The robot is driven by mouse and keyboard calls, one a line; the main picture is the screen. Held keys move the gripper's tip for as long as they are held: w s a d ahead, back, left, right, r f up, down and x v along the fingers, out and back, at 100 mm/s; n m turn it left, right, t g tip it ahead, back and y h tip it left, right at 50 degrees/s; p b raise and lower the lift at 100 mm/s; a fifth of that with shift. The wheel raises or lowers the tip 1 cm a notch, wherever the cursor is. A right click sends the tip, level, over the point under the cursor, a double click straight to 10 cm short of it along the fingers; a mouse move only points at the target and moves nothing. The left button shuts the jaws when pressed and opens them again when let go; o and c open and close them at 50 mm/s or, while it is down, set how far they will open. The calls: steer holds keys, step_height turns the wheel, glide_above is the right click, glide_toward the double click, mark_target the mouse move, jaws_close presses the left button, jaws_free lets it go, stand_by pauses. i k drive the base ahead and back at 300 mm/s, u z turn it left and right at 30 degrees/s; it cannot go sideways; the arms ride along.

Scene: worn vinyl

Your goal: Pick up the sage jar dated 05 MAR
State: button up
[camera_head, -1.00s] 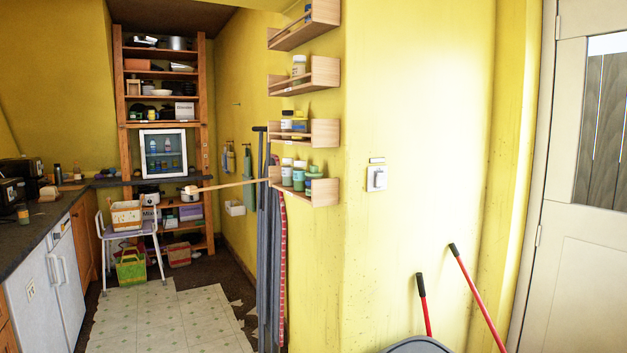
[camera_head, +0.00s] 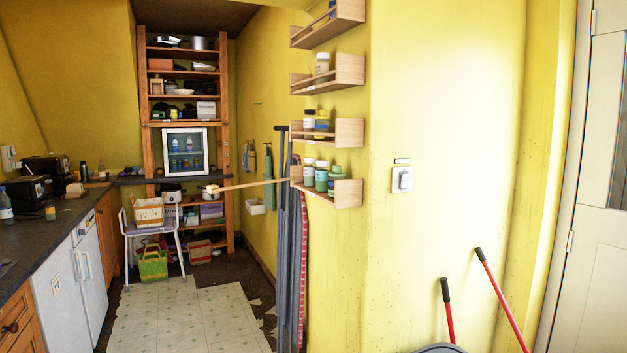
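Small jars stand in wooden wall racks on the yellow wall right of centre. The lowest rack (camera_head: 349,194) holds several jars, including a green jar (camera_head: 321,179) with a white lid and another green jar (camera_head: 335,176) at its right. The rack above (camera_head: 350,132) holds a white-lidded dark jar (camera_head: 309,121) and a blue-and-yellow one (camera_head: 322,122). A pale jar (camera_head: 322,66) stands in the second rack. Labels and dates are too small to read, so I cannot tell which jar is sage dated 05 MAR. My gripper is not in view.
A dark counter (camera_head: 60,222) with white-fronted units runs along the left. A stool (camera_head: 155,228) with a basket stands by the back shelves (camera_head: 144,100). Red handles (camera_head: 448,312) rise at the lower right. Patterned floor (camera_head: 190,320) is clear.

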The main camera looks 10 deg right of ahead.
mark_target(310, 167)
steer(key=u, duration=0.05)
steer(key=i, duration=1)
